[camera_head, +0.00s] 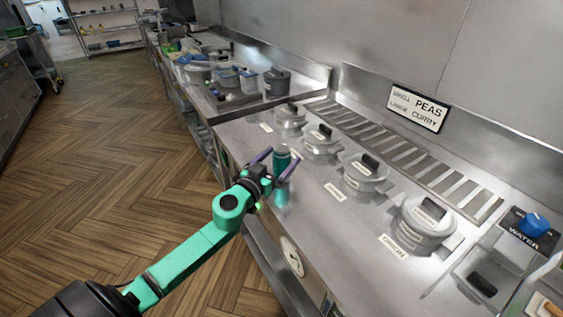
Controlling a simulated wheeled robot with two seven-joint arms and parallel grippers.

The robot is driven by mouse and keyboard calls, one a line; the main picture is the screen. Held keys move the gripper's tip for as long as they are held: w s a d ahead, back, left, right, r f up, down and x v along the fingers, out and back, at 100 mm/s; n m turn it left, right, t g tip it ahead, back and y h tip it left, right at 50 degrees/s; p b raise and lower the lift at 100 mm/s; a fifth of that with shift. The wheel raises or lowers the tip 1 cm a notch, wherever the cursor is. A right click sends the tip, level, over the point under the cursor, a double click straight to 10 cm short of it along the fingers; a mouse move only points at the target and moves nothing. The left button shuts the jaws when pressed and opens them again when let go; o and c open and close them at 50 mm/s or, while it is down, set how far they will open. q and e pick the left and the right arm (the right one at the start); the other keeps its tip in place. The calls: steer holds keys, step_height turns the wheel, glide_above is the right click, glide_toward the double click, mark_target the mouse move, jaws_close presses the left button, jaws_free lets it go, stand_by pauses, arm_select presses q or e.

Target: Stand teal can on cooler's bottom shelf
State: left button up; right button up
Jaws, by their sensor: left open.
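Whether the fingers touch the can cannot be told. My right gripper is not in view. No cooler can be made out.
Several lidded pots (362,172) sit in the range top to the right of the can. A counter with containers (277,82) continues at the back. A blue knob (533,225) is at far right. The wooden floor (110,150) on the left is clear.

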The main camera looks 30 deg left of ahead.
arm_select(q)
steer(key=shift+w+f, duration=0.1)
steer(key=shift+w, duration=0.65)
steer(key=shift+s, duration=0.1)
steer(key=shift+c, duration=0.9)
jaws_close()
step_height(320, 180, up, 10)
steer(key=p, duration=0.6)
steer(key=shift+d+f, duration=0.1)
step_height(320, 180, up, 10)
steer(key=p, duration=0.1)
steer(key=shift+p, duration=0.35)
